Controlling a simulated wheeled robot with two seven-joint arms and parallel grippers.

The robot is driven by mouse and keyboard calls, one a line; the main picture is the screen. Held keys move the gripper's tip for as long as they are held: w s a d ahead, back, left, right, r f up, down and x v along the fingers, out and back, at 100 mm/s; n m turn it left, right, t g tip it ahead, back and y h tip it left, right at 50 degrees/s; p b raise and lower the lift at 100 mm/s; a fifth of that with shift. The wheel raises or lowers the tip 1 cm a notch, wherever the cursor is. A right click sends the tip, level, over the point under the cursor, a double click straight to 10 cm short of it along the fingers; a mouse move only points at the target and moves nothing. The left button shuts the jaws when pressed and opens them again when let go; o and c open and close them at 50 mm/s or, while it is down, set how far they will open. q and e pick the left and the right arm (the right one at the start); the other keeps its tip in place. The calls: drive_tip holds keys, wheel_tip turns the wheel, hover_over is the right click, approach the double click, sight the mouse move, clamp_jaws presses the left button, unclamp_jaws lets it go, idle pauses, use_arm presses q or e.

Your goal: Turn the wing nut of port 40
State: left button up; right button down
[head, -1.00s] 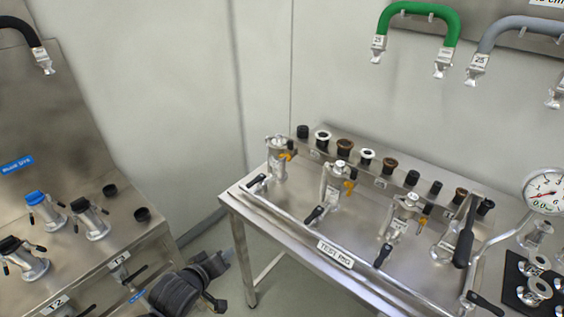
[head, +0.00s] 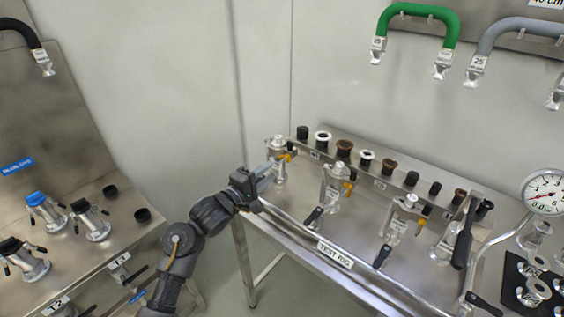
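Several metal ports with clamps stand along the steel test rig bench (head: 290,232). The leftmost port (head: 279,172) has an orange wing nut (head: 287,156) on its right side. The middle port (head: 331,188) and the right port (head: 402,222) carry similar orange wing nuts (head: 348,187) (head: 421,222). Their port numbers are too small to read, so I cannot tell which is port 40. My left gripper (head: 268,170) is right beside the leftmost port, overlapping its left side. Its fingertips are small and partly merge with the port, so its opening and any contact are unclear. My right gripper is not in view.
A row of black, white and brown caps (head: 367,157) stands behind the ports. A pressure gauge (head: 543,191) is at the right. Another steel bench (head: 100,262) with fittings stands at the left, across a floor gap.

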sight(286, 159)
use_arm(q)
drive_tip(key=x, duration=0.7)
drive_tip(key=shift+w+d+p, duration=0.1)
drive_tip(key=shift+p, duration=0.25)
drive_tip(key=shift+c, duration=0.4)
clamp_jaws()
